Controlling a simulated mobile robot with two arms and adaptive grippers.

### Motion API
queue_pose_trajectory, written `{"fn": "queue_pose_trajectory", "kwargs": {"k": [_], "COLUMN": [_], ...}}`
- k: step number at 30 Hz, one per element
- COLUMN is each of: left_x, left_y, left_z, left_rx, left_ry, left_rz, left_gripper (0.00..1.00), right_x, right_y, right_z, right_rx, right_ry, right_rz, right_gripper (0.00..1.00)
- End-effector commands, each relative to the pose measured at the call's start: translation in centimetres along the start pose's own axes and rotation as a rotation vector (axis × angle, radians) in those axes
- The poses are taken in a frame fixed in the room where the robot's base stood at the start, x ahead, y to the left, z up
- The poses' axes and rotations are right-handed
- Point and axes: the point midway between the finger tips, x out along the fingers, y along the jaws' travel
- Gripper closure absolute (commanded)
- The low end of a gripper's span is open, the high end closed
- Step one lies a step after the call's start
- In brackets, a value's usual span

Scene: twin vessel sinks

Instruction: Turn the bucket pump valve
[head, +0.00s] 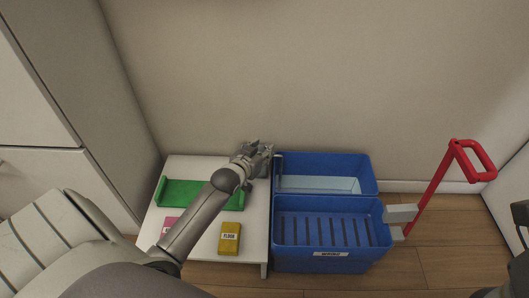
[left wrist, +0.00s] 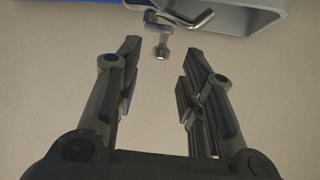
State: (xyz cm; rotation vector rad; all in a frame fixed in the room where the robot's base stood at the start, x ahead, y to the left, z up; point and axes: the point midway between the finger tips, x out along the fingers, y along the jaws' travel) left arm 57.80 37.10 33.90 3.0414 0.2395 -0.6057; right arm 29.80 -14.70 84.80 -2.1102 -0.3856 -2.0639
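The blue bucket (head: 331,262) stands on the floor, right of the low white table. It has two compartments, a slotted one in front and one with a pale insert behind. A small metal fitting with a bent lever (left wrist: 203,20), which looks like the valve, hangs by a grey bracket (left wrist: 250,18) in the left wrist view. My left gripper (head: 266,153) is near the bucket's back left corner. In the left wrist view its fingers (left wrist: 160,62) are open and empty, with the fitting just beyond the tips. Dark parts at the right edge may be my right gripper.
The white table (head: 257,230) holds a green tray (head: 190,192), a yellow labelled pad (head: 229,238) and a pink one (head: 168,226), partly under my left arm. A red handle (head: 435,190) rises right of the bucket. The wall is close behind.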

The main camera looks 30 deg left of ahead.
Motion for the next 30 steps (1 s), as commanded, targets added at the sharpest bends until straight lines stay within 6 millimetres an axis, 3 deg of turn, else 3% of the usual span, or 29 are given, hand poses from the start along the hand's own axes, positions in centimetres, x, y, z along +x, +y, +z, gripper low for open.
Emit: {"fn": "queue_pose_trajectory", "kwargs": {"k": [6, 19, 27, 30], "left_x": [2.3, 2.9, 2.9, 2.9], "left_y": [0.0, 0.0, 0.0, 0.0], "left_z": [0.1, -0.1, 0.0, 0.0], "left_rx": [0.001, 0.001, 0.001, 0.001], "left_ry": [0.001, 0.0, 0.0, 0.0], "left_rz": [-0.001, 0.0, 0.0, 0.0], "left_gripper": [0.64, 0.64, 0.98, 1.0], "right_x": [0.5, 0.9, 0.9, 0.9], "right_y": [-0.2, -0.2, -0.2, -0.2], "right_z": [-0.3, -0.4, -0.4, -0.4], "right_rx": [-0.005, -0.007, -0.007, -0.007], "right_ry": [0.041, 0.05, 0.05, 0.051], "right_rz": [-0.016, -0.02, -0.021, -0.021], "right_gripper": [0.6, 0.6, 0.6, 0.6]}}
